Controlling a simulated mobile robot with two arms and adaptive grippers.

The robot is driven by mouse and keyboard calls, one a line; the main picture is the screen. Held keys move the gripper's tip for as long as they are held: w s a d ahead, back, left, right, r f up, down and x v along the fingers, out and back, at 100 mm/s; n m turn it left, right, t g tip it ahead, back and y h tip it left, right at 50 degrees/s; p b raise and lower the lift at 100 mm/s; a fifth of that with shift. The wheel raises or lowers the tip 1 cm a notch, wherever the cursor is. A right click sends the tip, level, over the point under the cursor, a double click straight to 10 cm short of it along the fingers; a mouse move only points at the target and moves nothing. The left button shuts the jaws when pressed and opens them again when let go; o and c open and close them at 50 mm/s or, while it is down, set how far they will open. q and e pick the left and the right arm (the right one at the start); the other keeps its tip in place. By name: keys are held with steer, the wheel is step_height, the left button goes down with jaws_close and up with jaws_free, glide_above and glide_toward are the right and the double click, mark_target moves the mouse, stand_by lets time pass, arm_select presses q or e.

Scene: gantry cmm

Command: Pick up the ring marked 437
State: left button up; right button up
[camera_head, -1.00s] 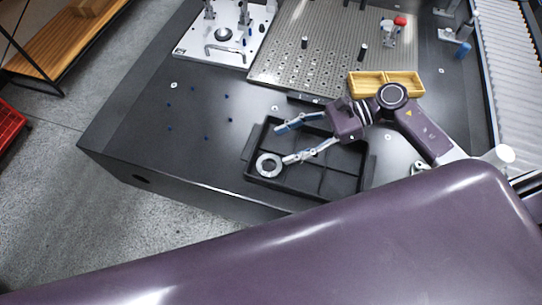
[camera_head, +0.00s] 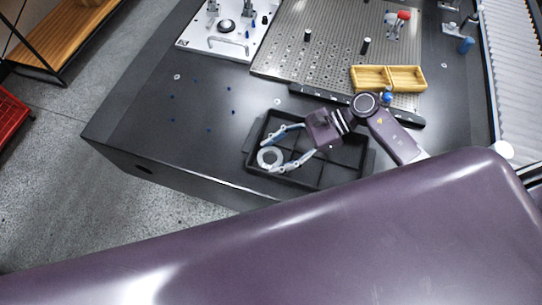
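A light grey ring (camera_head: 270,157) lies in the front left compartment of a black divided tray (camera_head: 340,184). Any number on it is too small to read. My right gripper (camera_head: 272,148) reaches in from the right over the tray. Its two fingers are spread apart, one on the far side of the ring and one at its near right side. I cannot tell whether the fingertips touch the ring. My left gripper is not in view.
A yellow two-part bin (camera_head: 388,90) and a perforated metal plate (camera_head: 330,75) lie behind the tray. A white fixture plate (camera_head: 200,38) stands at the back left. The dark table (camera_head: 190,135) is mostly clear left of the tray.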

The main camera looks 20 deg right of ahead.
steer(key=shift+s+f, duration=0.1)
steer(key=shift+f, duration=0.1)
steer(key=shift+c, duration=0.7)
steer(key=c, duration=1)
steer(key=shift+c, duration=0.4)
